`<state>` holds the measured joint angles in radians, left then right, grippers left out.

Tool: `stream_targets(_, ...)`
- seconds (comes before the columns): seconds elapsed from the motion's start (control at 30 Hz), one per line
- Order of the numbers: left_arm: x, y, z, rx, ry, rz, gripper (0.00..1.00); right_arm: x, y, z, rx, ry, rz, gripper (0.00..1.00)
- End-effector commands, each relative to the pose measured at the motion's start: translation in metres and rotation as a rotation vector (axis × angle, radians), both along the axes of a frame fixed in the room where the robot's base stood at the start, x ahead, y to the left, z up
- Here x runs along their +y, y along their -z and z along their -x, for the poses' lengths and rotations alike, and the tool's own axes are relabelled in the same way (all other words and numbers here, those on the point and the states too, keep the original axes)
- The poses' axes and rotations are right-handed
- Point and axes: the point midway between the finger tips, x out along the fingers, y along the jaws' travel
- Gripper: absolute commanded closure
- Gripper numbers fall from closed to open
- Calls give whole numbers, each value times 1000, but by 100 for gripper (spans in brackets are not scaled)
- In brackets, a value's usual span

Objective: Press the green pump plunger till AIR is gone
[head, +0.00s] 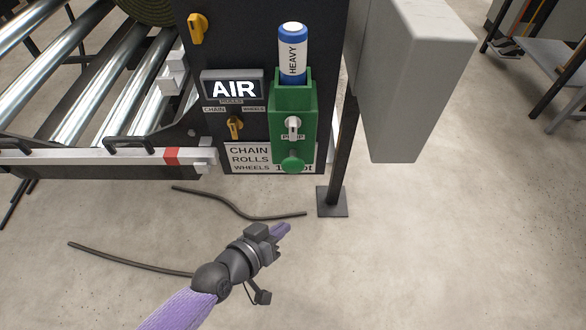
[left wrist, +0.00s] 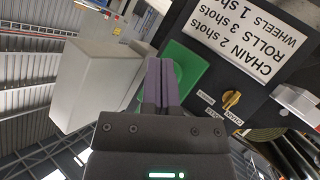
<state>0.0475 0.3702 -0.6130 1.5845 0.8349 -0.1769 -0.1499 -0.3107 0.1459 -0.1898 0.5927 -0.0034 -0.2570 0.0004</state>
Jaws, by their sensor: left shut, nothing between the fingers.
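The green pump (head: 293,110) is fixed to the front of a dark panel, with a blue and white bottle marked HEAVY (head: 292,55) standing in its top. Its round green plunger (head: 292,164) sticks out at the bottom. The AIR sign (head: 233,88) is lit white on the panel, left of the pump. My left gripper (head: 282,230) is shut and empty, below and in front of the plunger, apart from it in the head view. In the left wrist view the purple fingers (left wrist: 161,82) point at the green pump (left wrist: 188,70) and partly hide the plunger. My right gripper is not in view.
A roller conveyor (head: 90,80) stands at the left. A grey box (head: 415,80) and a dark post (head: 340,150) stand right of the pump. Dark hoses (head: 240,208) lie on the floor. A label (left wrist: 240,35) lists shots for chain, rolls and wheels.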

Motion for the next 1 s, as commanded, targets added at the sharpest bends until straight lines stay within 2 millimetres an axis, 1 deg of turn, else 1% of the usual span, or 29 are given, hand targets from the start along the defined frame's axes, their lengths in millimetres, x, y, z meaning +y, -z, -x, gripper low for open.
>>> stream_targets(0.03,-7,-10,-2,-20,16,28,100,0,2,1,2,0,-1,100)
stream_targets(0.1,-14,-22,-4,-40,34,60,100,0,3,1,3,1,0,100)
stream_targets(0.2,-19,-31,-4,-52,47,85,100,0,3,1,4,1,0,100)
stream_targets(0.5,-20,-33,-4,-54,48,89,100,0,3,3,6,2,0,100)
stream_targets(0.6,-20,-32,-7,-54,48,89,100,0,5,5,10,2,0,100)
stream_targets(0.67,-20,-31,-13,-54,48,88,100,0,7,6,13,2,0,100)
stream_targets(0.77,-20,-30,-26,-54,47,90,100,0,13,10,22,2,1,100)
stream_targets(1.0,-20,-29,-62,-54,46,90,100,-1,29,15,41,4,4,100)
